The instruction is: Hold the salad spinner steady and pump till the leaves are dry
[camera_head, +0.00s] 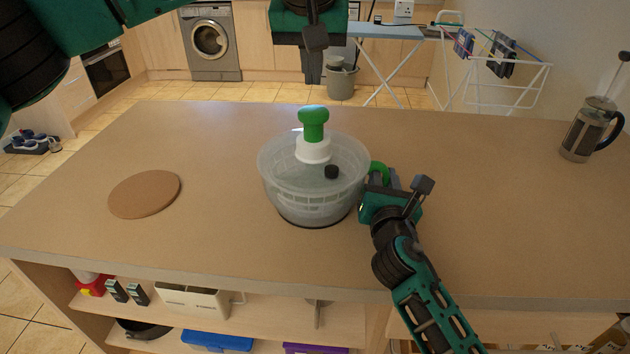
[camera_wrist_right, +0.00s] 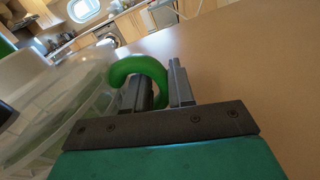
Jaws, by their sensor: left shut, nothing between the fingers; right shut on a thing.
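The salad spinner (camera_head: 290,195) stands upright on the table, a clear bowl with a clear lid. A green pump knob (camera_head: 313,122) on a white collar rises from the lid's middle, and a small black button (camera_head: 331,172) sits beside it. I cannot make out leaves inside. My right gripper (camera_head: 374,182) is shut on the green side handle (camera_head: 379,168); the curved handle (camera_wrist_right: 140,68) passes between its fingers in the right wrist view. My left gripper (camera_head: 312,76) is shut and empty, pointing down above the knob in the picture, with a gap between them.
A round brown board (camera_head: 144,194) lies on the table (camera_head: 230,130) at the left. A French press (camera_head: 590,125) stands at the far right edge. The tabletop between these and the spinner is clear. Shelves with boxes are below the front edge.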

